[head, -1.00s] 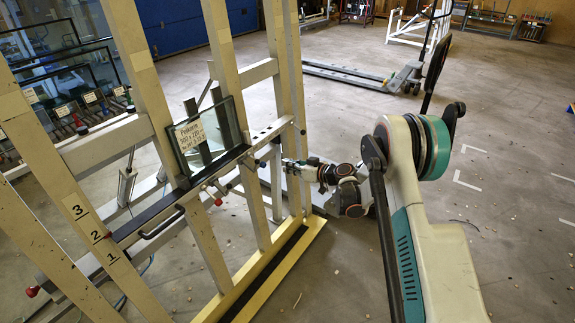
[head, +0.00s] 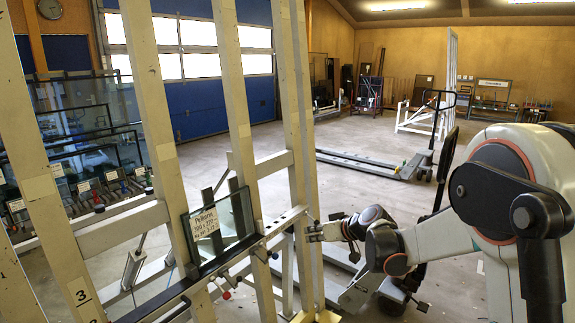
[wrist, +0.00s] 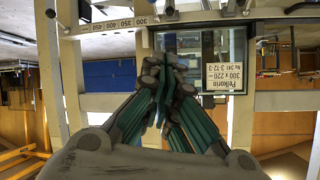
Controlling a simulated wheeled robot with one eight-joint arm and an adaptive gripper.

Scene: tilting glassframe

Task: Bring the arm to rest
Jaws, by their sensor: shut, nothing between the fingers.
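My gripper (head: 314,232) is in front of the tilting glass frame (head: 240,115), to the right of the small glass pane in the head view. In the wrist view its green-lined fingers (wrist: 167,72) are together with nothing between them. The glass pane (head: 241,212) leans on the frame's ledge and carries a paper label (head: 204,222) reading "Pelkorin". The wrist view is upside down, with the pane (wrist: 208,45) behind the fingertips. The gripper looks apart from the pane. My arm reaches in from the right, bent at its joints.
A pallet truck (head: 400,165) stands on the floor behind my arm. Dark glass sheets (head: 80,125) stand in a rack at the left. The frame's slanted posts and ledge are close to my gripper. Open floor (head: 290,140) lies beyond the frame.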

